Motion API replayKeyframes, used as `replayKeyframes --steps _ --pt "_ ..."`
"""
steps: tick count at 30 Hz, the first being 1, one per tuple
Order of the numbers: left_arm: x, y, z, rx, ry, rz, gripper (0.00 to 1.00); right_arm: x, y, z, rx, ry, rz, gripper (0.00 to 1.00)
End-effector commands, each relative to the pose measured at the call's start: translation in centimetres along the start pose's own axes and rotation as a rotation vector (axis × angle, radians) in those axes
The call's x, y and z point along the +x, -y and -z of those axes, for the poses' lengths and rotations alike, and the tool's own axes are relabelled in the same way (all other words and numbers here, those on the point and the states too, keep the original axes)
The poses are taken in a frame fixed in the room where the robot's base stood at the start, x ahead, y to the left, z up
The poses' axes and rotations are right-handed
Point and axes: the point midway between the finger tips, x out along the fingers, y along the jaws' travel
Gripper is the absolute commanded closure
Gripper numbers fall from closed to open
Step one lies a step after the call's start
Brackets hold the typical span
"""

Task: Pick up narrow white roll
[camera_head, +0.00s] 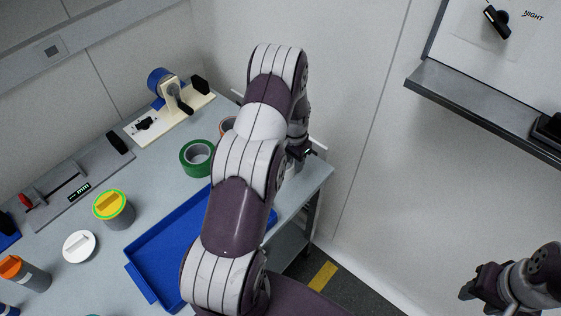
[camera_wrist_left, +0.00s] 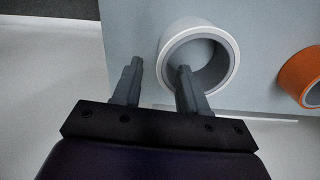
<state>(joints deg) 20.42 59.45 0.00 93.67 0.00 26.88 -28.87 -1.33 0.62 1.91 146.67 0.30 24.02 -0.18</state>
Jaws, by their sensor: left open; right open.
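The narrow white roll (camera_wrist_left: 224,66) stands on the grey table in the left wrist view, its open bore facing the camera. In the head view it is hidden, or nearly so, behind my left arm. My left gripper (camera_head: 303,153) is over the table's far right part. It also shows in the left wrist view (camera_wrist_left: 157,70), open, one finger left of the roll and the other overlapping its bore. Whether it touches the roll I cannot tell. My right gripper (camera_head: 472,290) is open and empty at the lower right, away from the table.
An orange roll (camera_wrist_left: 302,76) lies right of the white one. A green tape roll (camera_head: 197,158), a blue tray (camera_head: 150,258), a tape dispenser (camera_head: 172,92) and a yellow-topped container (camera_head: 113,208) are on the table (camera_head: 160,185). A grey shelf (camera_head: 480,105) juts from the wall.

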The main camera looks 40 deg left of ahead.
Motion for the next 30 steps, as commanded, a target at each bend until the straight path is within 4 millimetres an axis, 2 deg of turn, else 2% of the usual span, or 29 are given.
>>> replayKeyframes --steps 5,9,16,17,18,20,21,30 --pt "2.5 0.4 -0.4 -0.001 0.004 -0.002 0.57 -1.8 0.0 0.2 0.000 0.000 0.000 0.57" --pt "4.9 0.4 -0.4 0.000 0.001 0.000 0.57 -2.1 0.0 0.2 0.000 0.000 0.000 0.57" --pt "5.4 0.5 -0.4 0.000 -0.001 0.000 0.57 -2.0 0.0 0.2 0.000 0.000 0.000 0.57" --pt "5.4 0.5 -0.4 0.000 -0.001 0.000 0.61 -2.0 0.0 0.2 0.000 0.000 0.000 0.57" --pt "5.4 0.5 -0.4 0.000 -0.001 0.000 0.74 -2.0 0.0 0.2 0.000 0.000 0.000 0.57" --pt "5.4 0.5 -0.4 0.000 0.000 0.000 0.93 -2.0 0.0 0.2 0.000 0.000 0.000 0.57" --pt "5.4 0.5 -0.4 0.000 0.000 0.000 1.00 -2.0 0.0 0.2 0.000 0.000 0.000 0.57" --pt "5.4 0.5 -0.4 0.000 0.000 0.000 1.00 -2.0 0.0 0.2 0.000 0.000 0.000 0.57"
